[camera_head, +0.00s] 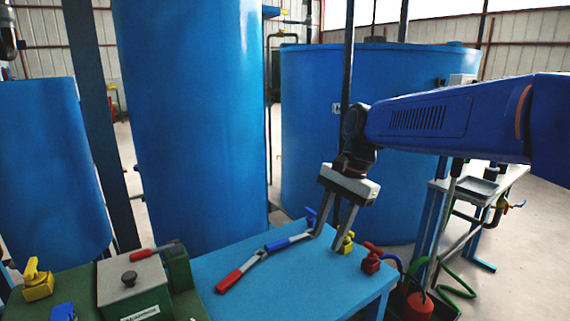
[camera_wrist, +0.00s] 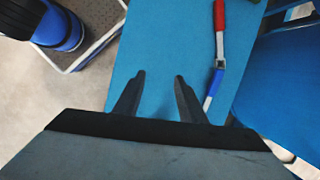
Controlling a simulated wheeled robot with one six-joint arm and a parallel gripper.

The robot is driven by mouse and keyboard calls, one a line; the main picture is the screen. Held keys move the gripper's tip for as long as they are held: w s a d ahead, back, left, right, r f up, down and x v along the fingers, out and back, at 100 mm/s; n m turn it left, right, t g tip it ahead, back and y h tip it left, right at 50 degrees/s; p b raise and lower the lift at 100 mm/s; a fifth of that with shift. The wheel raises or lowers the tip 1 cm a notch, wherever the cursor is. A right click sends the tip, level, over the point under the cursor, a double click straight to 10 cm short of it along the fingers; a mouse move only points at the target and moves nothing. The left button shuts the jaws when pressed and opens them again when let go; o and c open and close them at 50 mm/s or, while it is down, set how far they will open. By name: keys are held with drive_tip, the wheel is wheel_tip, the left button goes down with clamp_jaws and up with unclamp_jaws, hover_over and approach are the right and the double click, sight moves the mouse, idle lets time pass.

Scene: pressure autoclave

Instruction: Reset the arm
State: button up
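My gripper (camera_head: 329,243) hangs over the right part of the blue table, its fingers pointing down. My gripper also shows in the wrist view (camera_wrist: 160,76), with its two fingers apart and only bare blue tabletop between them. It is open and empty. My arm reaches in from the right in the head view. A bar with red and blue grips (camera_head: 268,249) lies on the table to the left of the fingers. In the wrist view this bar (camera_wrist: 218,62) is to the right of the fingers, apart from them.
The blue table (camera_head: 310,285) carries a yellow valve (camera_head: 347,243) and a red valve (camera_head: 371,259) near the fingers, and a blue valve (camera_head: 311,215) behind. A green box (camera_head: 135,290) with a red-handled lever stands left. Large blue tanks (camera_head: 190,120) stand behind.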

drive_tip(key=s+d+f+n+t+h, duration=0.1)
drive_tip(key=s+d+f+n+t, duration=0.2)
drive_tip(key=s+d, duration=0.6)
drive_tip(key=s+d+f+n+t+h, duration=0.2)
drive_tip(key=s+d+f+n, duration=0.4)
drive_tip(key=s+d, duration=0.3)
drive_tip(key=shift+s+d+f+t, duration=0.35)
drive_tip(key=shift+s+f+t, duration=0.15)
drive_tip(key=shift+s+f, duration=0.1)
drive_tip(key=shift+o, duration=0.5)
drive_tip(key=shift+r, duration=0.1)
